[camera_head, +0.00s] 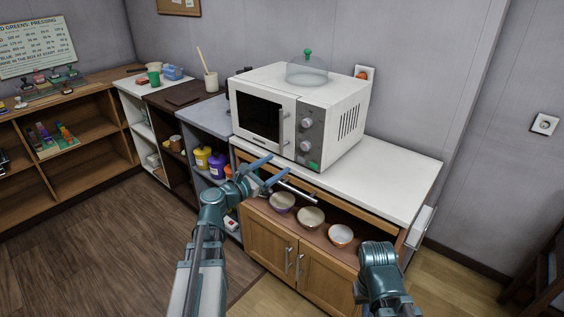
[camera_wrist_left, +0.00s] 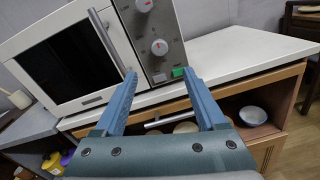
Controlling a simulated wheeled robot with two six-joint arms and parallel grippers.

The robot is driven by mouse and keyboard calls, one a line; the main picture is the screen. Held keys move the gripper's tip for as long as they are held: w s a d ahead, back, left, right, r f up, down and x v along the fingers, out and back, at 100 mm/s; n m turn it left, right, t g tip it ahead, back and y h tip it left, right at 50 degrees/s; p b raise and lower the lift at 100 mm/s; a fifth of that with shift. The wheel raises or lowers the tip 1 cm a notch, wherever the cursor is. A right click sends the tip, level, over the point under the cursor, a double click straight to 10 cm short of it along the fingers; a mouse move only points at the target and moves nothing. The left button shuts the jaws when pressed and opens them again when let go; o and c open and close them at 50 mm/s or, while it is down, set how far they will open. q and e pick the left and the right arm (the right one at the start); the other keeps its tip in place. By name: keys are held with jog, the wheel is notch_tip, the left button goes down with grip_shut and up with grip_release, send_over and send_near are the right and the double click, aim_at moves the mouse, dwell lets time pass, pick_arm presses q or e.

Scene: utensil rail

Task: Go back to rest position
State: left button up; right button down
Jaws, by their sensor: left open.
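My left gripper (camera_head: 280,165) is open and empty, in front of the microwave and the cabinet below it. In the left wrist view its two blue fingers (camera_wrist_left: 160,73) stand apart with nothing between them, pointing toward the lower part of the microwave. My right arm shows at the bottom right of the head view, in front of the cabinet; its fingers are not visible.
A white microwave (camera_head: 265,118) with a glass dome (camera_head: 307,72) on top stands on a white counter (camera_head: 385,175). Below it, a metal bar handle (camera_wrist_left: 165,120) sticks out near the left gripper. Several bowls (camera_head: 311,217) stand on the open shelf. The floor at left is clear.

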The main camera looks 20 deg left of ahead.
pick_arm(q)
jog(key=shift+s+a, duration=0.1)
jog(key=shift+s, duration=0.1)
dwell(0.3)
jog(key=s+d+f+m+g, duration=0.7)
jog(key=d+f+m, duration=0.2)
jog(key=d+m, duration=0.25)
jog(key=s+d+f+m+g, duration=0.7)
jog(key=d+f+m, duration=0.2)
jog(key=d+m, duration=0.3)
jog(key=s+f+m+g+y, duration=0.3)
jog(key=s+f+m+y, duration=0.1)
jog(key=s+m+y, duration=0.45)
notch_tip(320, 180, up, 13)
jog(key=a+p, duration=0.1)
jog(key=p, duration=1.1)
jog(key=shift+s+a+m+p, duration=0.15)
jog(key=shift+s+m+p, duration=0.2)
jog(key=shift+s, duration=0.1)
jog(key=shift+h, duration=0.25)
